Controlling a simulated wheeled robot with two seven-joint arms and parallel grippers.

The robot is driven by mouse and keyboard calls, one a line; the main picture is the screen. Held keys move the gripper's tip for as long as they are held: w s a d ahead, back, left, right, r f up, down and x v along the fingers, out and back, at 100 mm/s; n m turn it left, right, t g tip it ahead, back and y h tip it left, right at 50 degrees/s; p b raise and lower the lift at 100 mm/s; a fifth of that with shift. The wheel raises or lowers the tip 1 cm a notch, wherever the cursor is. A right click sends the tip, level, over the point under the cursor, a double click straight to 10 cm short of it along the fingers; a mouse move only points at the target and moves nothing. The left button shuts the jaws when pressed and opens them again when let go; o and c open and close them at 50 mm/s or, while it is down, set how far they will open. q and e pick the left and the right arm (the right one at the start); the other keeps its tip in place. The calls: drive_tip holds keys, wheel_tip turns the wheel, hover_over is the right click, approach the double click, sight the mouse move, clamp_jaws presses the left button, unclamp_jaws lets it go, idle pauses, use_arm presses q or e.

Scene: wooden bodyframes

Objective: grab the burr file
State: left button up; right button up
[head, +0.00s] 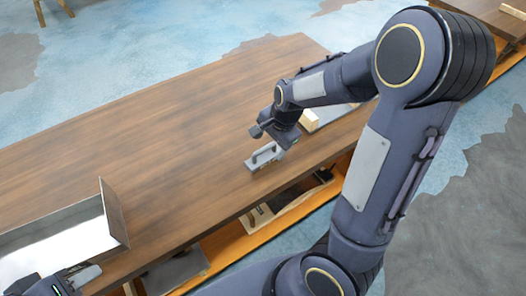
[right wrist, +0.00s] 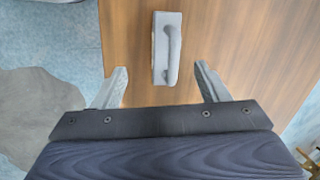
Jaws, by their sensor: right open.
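The burr file (head: 265,155) is a grey block with a raised dark handle, lying on the wooden table near its front edge. In the right wrist view the burr file (right wrist: 167,48) lies lengthwise just ahead of the fingertips, between their lines. My right gripper (right wrist: 160,75) is open and empty, with a finger on each side. In the head view my right gripper (head: 283,137) is just above and behind the file, partly hidden by its own wrist. My left gripper (head: 80,277) shows only partly at the bottom left corner; its jaw opening cannot be made out.
A shiny metal tray (head: 60,238) stands at the table's left. A light wooden block (head: 309,120) and a grey flat piece (head: 335,113) lie behind my right wrist. A lower shelf (head: 225,245) holds several items. The middle of the table (head: 170,120) is clear.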

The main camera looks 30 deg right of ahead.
sight(267, 149)
drive_tip(key=w+f, duration=0.1)
drive_tip(key=w+d+f+m+h, duration=0.1)
drive_tip(key=shift+d+f+m, duration=0.15)
drive_tip(key=shift+f+m, duration=0.15)
drive_tip(key=shift+f, duration=0.05)
drive_tip(key=x, duration=0.7)
drive_tip(key=shift+w+f, duration=0.1)
drive_tip(key=shift+f, duration=0.1)
drive_tip(key=c, duration=1.3)
drive_tip(key=shift+r, duration=0.1)
drive_tip(key=shift+c, duration=0.2)
